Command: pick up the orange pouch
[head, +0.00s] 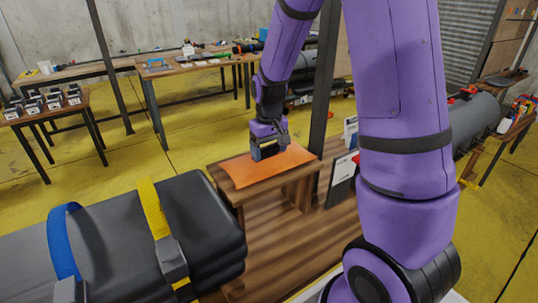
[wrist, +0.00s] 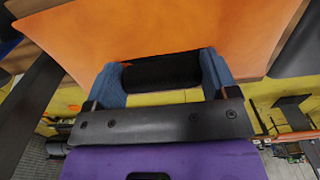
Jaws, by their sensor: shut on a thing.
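The flat orange pouch (head: 240,172) is at the top of a small wooden stand (head: 228,190) in the middle of the head view. My gripper (head: 270,156) points down at the pouch's upper face. In the wrist view the pouch (wrist: 180,25) fills the top of the picture. My gripper's two blue fingers (wrist: 162,70) are shut on a dark part at the pouch, which spans the space between them. I cannot tell whether the pouch rests on the stand or hangs just above it.
Dark stacked cases (head: 200,225) with a yellow strap (head: 153,208) and a blue strap (head: 62,240) lie left of the stand. A dark post (head: 325,90) rises behind it. Tables with small items (head: 50,113) stand at the back left. Yellow floor (head: 100,165) is open between.

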